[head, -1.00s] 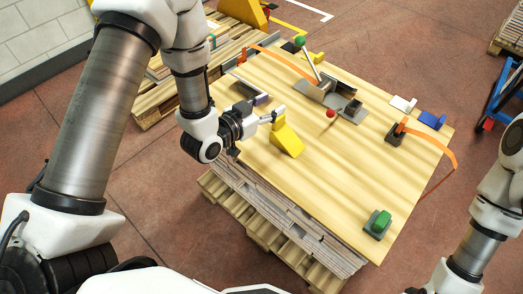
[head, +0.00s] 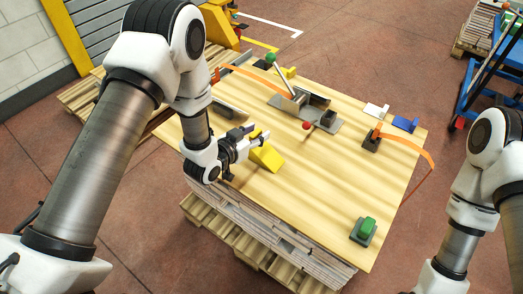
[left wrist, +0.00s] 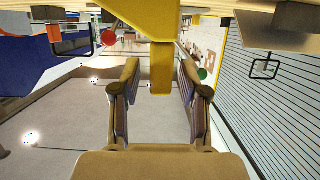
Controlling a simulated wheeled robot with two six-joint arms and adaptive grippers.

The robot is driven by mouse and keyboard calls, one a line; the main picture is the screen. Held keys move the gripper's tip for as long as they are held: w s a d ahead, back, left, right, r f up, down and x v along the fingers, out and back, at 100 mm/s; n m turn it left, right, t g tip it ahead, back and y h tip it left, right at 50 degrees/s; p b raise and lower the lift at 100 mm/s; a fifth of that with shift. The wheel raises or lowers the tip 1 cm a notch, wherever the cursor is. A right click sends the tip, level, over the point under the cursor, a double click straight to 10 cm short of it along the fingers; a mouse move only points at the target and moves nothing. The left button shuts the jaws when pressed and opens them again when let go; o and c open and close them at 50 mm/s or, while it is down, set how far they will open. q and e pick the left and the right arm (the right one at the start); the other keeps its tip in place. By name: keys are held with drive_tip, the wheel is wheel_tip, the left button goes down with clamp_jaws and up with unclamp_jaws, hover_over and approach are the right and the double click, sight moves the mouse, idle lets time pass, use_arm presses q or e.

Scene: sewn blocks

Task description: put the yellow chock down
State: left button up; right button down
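The yellow chock (head: 268,156) is a wedge resting on the wooden table top near its front left edge. My left gripper (head: 258,136) is at the chock's raised end. In the left wrist view, the chock (left wrist: 160,20) hangs in from the top of the upside-down picture, and its narrow stem reaches between the two fingers (left wrist: 158,95). A gap shows on both sides of the stem, so the gripper is open around it without gripping. My right arm is at the right edge of the head view; its gripper is out of view.
A grey fixture with a red ball (head: 306,125) and a green-knobbed lever (head: 270,58) stands at the back. A green block (head: 366,229) sits at the front right. Orange straps (head: 411,140), white (head: 375,110) and blue (head: 405,124) pieces lie right. The table's middle is clear.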

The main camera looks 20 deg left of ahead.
use_arm(q)
clamp_jaws()
drive_tip(key=shift+r, duration=0.1)
